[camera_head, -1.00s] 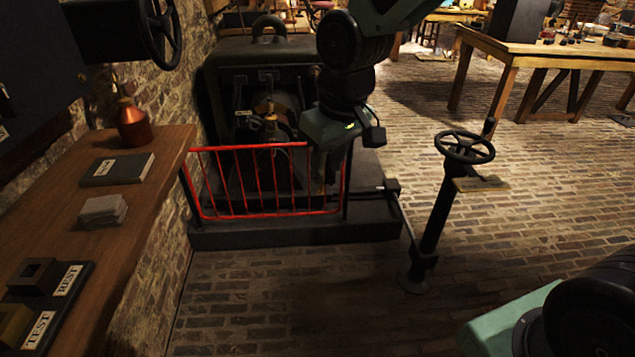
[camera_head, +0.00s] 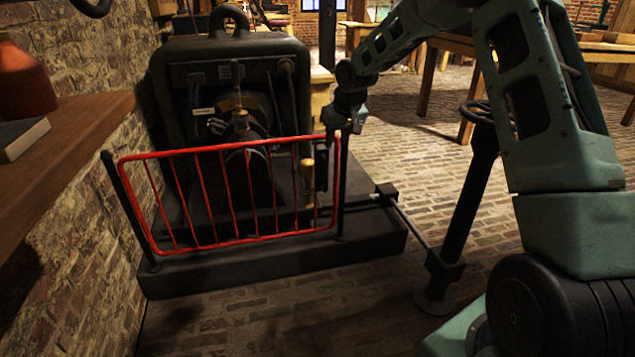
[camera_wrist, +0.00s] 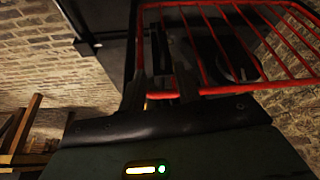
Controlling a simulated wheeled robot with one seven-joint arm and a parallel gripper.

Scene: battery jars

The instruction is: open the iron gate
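The red iron gate (camera_head: 236,240) spans two dark posts in front of the black machine and looks closed in the head view. My gripper (camera_head: 322,180) is at the gate's right end, by the right post, pointing down. In the wrist view the red gate (camera_wrist: 208,45) fills the upper right, and my gripper (camera_wrist: 161,85) has its two dark fingers apart. Part of the red frame shows between and behind the fingers; I cannot tell whether they touch it. A brass-coloured piece (camera_head: 307,170) is just left of the fingers in the head view.
The black machine (camera_head: 230,65) stands on a dark plinth (camera_head: 270,273) behind the gate. A handwheel column (camera_head: 465,210) stands to the right, linked to the plinth by a rod. A wooden shelf (camera_head: 65,155) juts from the left wall. Brick floor in front is clear.

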